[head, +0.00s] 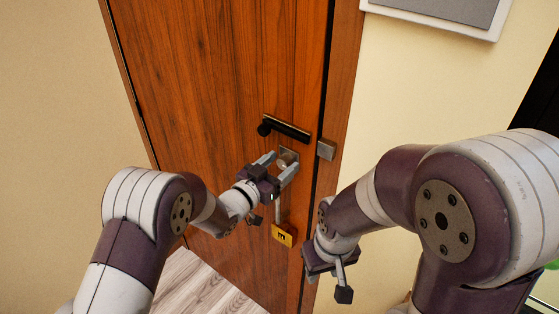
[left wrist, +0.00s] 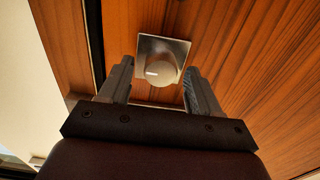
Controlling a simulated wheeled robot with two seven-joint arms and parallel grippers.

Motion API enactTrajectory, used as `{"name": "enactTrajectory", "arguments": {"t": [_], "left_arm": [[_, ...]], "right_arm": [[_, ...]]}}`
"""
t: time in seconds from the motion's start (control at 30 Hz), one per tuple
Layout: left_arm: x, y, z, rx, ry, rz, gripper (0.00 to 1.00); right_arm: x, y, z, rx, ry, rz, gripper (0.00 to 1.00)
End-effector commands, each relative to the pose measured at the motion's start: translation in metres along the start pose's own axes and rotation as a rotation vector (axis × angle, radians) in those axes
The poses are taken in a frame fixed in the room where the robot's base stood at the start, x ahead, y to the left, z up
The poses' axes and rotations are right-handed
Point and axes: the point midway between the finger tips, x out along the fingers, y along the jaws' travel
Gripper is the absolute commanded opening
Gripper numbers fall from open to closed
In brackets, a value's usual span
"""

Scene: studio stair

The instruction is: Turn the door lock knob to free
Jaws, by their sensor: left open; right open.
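The door lock knob (head: 287,158) is a round metal knob on a square plate, set in the brown wooden door (head: 215,70) below the black handle (head: 286,128). In the left wrist view the knob (left wrist: 162,70) shows a short pale mark on its left side. My left gripper (head: 277,163) is open, with its fingers on either side of the knob; I cannot tell if they touch it. In the left wrist view its fingertips (left wrist: 160,75) flank the plate's lower part. My right gripper (head: 328,280) is open and empty, low in front of the door frame.
A metal strike piece (head: 326,149) sits on the door frame right of the knob. Pale wall lies on both sides, with a framed panel (head: 450,12) at upper right. Wooden floor (head: 205,285) shows below.

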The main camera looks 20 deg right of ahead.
Motion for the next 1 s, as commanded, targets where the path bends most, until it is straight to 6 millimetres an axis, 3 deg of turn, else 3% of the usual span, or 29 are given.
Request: {"name": "enactTrajectory", "arguments": {"t": [0.27,0.4,0.43,0.77,1.0], "left_arm": [[0.002,0.0,0.001,0.0,0.0,0.0,0.6],[0.002,0.0,0.001,0.0,-0.001,0.0,0.14],[0.002,0.0,0.001,0.0,-0.001,0.0,0.07],[0.001,0.0,0.002,-0.035,-0.001,0.0,0.07],[0.001,-0.001,0.003,-0.173,-0.001,0.0,0.07]], "right_arm": [[0.0,0.0,0.0,0.0,0.0,0.0,0.43],[0.0,0.0,0.0,0.0,0.0,0.0,0.43],[0.0,0.0,0.0,0.0,0.0,0.0,0.43],[0.003,0.0,0.0,0.0,0.0,0.0,0.43],[0.011,0.0,0.001,0.0,0.0,0.0,0.43]]}}
